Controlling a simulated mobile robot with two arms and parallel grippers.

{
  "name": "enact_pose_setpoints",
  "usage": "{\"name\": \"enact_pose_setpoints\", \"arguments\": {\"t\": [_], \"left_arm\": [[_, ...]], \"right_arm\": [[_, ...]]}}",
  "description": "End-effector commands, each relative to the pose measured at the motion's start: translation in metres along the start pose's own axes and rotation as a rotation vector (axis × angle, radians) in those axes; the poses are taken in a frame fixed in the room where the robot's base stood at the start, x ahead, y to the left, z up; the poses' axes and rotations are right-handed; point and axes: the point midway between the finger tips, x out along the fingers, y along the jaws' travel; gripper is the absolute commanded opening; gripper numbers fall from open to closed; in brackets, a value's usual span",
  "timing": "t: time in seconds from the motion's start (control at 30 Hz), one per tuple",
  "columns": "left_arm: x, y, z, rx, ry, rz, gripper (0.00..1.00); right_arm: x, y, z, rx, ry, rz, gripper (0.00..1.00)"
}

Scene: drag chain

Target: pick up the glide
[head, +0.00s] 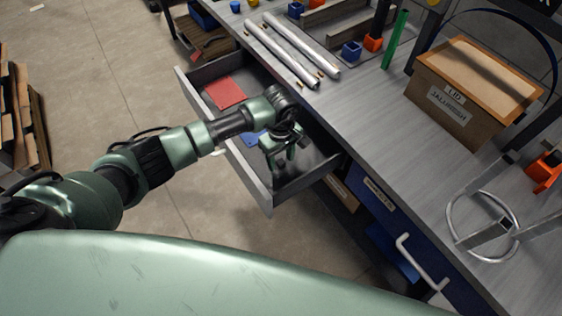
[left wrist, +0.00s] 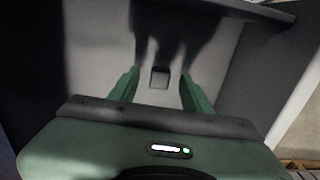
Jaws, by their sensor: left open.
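The glide (left wrist: 159,78) looks like a small dark square block lying on the pale grey floor of the open drawer (head: 262,190). In the left wrist view it lies between the two green fingers of my left gripper, apart from both of them. My left gripper (head: 281,164) is open and empty, pointing down into the near end of the drawer. In the head view I cannot make out the glide; the gripper and arm cover that area. My right gripper shows in neither view.
A red sheet (head: 224,92) and a blue piece (head: 253,138) also lie in the drawer. The drawer walls stand close around the gripper. The grey workbench (head: 352,115) on the right carries two metal tubes (head: 284,55), a cardboard box (head: 470,88) and a metal ring (head: 450,222).

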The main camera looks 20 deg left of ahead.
Motion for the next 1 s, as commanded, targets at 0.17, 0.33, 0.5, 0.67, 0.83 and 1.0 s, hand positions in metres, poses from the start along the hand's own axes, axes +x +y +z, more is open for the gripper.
{"name": "enact_pose_setpoints", "arguments": {"t": [0.17, 0.33, 0.5, 0.67, 0.83, 1.0], "left_arm": [[0.004, 0.0, 0.001, 0.0, -0.001, 0.002, 0.48], [0.004, 0.0, 0.001, 0.0, -0.001, 0.002, 0.26], [0.004, 0.0, 0.001, 0.0, -0.001, 0.002, 0.0], [0.003, 0.0, 0.0, 0.0, -0.001, 0.002, 0.0], [-0.001, 0.001, 0.0, 0.0, 0.0, 0.002, 0.0], [-0.018, 0.001, 0.0, 0.001, 0.001, 0.004, 0.0]], "right_arm": [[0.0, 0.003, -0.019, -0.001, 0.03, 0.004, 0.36], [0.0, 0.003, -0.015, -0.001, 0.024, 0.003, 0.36], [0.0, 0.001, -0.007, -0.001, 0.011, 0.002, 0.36], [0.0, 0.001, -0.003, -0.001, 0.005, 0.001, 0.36], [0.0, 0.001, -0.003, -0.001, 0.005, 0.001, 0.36], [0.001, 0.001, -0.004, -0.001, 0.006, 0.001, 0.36]]}}
